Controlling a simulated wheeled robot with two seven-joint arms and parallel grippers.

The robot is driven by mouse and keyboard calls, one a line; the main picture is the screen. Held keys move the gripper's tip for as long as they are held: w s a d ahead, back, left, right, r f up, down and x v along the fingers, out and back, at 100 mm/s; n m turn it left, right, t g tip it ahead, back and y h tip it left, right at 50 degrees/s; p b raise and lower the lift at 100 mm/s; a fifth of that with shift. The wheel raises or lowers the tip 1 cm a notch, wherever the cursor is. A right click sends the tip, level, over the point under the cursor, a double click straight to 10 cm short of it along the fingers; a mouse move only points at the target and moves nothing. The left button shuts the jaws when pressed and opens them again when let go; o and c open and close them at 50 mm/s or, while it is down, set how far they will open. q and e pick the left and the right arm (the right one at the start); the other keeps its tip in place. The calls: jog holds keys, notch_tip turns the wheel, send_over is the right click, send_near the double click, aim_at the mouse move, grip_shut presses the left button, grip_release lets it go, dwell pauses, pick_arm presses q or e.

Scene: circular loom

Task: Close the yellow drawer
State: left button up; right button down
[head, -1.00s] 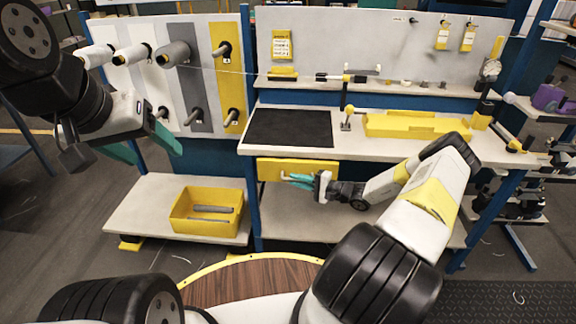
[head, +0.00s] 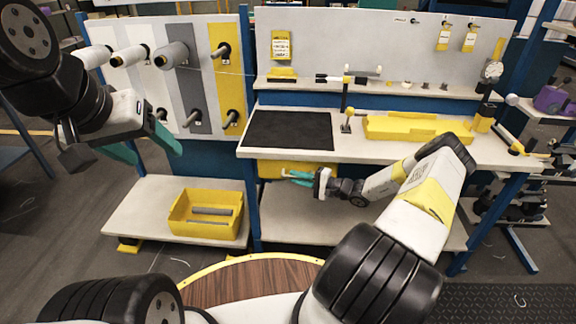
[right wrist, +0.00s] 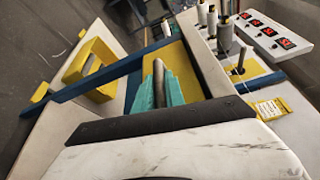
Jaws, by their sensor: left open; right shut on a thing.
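The yellow drawer (head: 270,167) is under the left part of the workbench top, its front in shadow just below the front edge of the bench. In the right wrist view its yellow front (right wrist: 183,68) lies behind the fingers. My right gripper (head: 290,177) is at the drawer front, with its teal fingers (right wrist: 159,88) shut around a grey-brown bar, the drawer handle (right wrist: 159,76). The finger tips and arm hide part of the front. My left gripper (head: 142,147) is open and empty in the air at the left, away from the drawer.
The workbench top (head: 375,147) holds a black mat (head: 288,130) and a yellow tray (head: 400,127). A yellow bin (head: 190,232) sits on a low shelf at left. Spools hang on a panel behind my left gripper. A round wooden table (head: 250,282) is in front.

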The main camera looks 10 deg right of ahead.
jog(key=shift+w+d, duration=0.15)
jog(key=shift+w, duration=0.2)
jog(key=c, duration=1.4)
grip_release()
jog(key=shift+w, duration=0.1)
jog(key=v, duration=0.7)
jog(key=shift+s+d, duration=0.3)
